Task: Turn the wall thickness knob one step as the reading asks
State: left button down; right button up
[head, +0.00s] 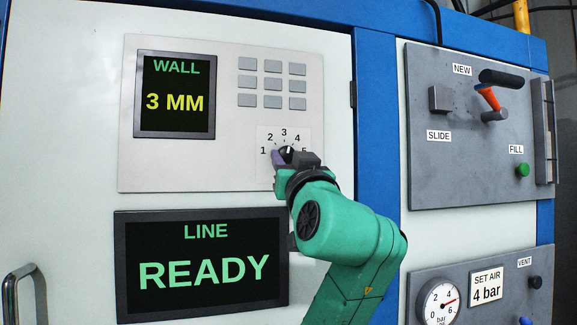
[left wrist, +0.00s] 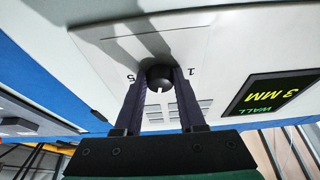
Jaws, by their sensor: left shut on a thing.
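The wall thickness knob (head: 287,151) is a small dark knob on a pale plate with a dial marked 1 to 5. It shows in the left wrist view as a round black knob (left wrist: 160,78) between the 1 and the 5. My left gripper (left wrist: 160,84) is shut on it, one dark finger on each side. In the head view, my left gripper (head: 291,159) covers the lower part of the dial. The knob's white mark seems to point up near the 3. The wall display (head: 175,98) reads "WALL 3 MM" in the head view. My right gripper is not in view.
Grey keys (head: 272,83) sit above the dial. A line screen (head: 203,268) below reads "LINE READY". To the right are a grey panel (head: 465,140) with a red-marked lever (head: 490,98) and green button (head: 522,170), and a pressure gauge (head: 440,302). A door handle (head: 38,290) is at lower left.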

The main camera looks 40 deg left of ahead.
pick_arm(q)
jog(key=m+t+h, duration=0.1)
jog(key=m, duration=0.2)
jog(key=shift+s+m+t+b, duration=0.15)
jog(key=shift+m+t+b, duration=0.15)
jog(key=shift+b, duration=0.1)
jog(key=shift+s+a+r+m+t+h, duration=0.1)
jog(key=shift+m+t+h, duration=0.35)
jog(key=shift+m, duration=0.55)
jog(key=shift+r+m+t+h, duration=0.1)
jog(key=shift+m+t+h, duration=0.15)
jog(key=shift+m+h, duration=0.6)
jog(key=shift+m, duration=0.35)
jog(key=c, duration=0.5)
grip_release()
